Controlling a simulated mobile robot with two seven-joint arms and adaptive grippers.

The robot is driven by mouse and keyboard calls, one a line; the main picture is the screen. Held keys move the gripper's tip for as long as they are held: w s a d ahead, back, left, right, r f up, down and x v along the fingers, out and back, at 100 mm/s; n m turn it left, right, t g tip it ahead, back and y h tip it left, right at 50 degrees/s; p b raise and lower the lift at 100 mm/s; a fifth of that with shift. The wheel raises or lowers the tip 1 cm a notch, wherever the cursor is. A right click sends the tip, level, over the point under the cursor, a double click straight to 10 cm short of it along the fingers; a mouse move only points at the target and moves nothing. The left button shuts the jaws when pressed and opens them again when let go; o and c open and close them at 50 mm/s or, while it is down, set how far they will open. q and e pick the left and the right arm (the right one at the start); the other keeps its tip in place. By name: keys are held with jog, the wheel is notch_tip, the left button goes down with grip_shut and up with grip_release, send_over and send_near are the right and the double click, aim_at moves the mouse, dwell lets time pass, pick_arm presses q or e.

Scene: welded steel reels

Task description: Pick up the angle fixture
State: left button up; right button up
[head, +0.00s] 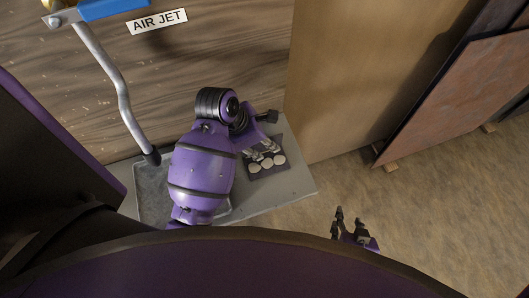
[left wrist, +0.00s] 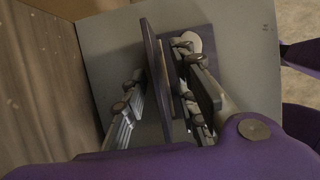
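The angle fixture (head: 267,167) is a dark grey-purple piece on the grey bench top, with several pale round spots on its flat base. In the left wrist view its upright plate (left wrist: 152,62) stands on edge, with the flat base (left wrist: 204,35) to its right. My left gripper (head: 258,153) is over the fixture. In the left wrist view my left gripper (left wrist: 159,64) is open, one finger on each side of the upright plate. A gap shows at the left finger; contact at the right finger is unclear. My right gripper (head: 348,226) is open and empty, right of the bench.
The grey bench (head: 295,186) holds a shallow tray (head: 150,190) at left, partly hidden by my arm. A bent grey pipe (head: 118,88) comes down near it. A wooden panel stands behind; rusty plates (head: 455,98) lean at right. The floor at right is clear.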

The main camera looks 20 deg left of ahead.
pick_arm(q)
jog(key=shift+c, duration=0.4)
grip_shut()
jog(key=shift+r, duration=0.15)
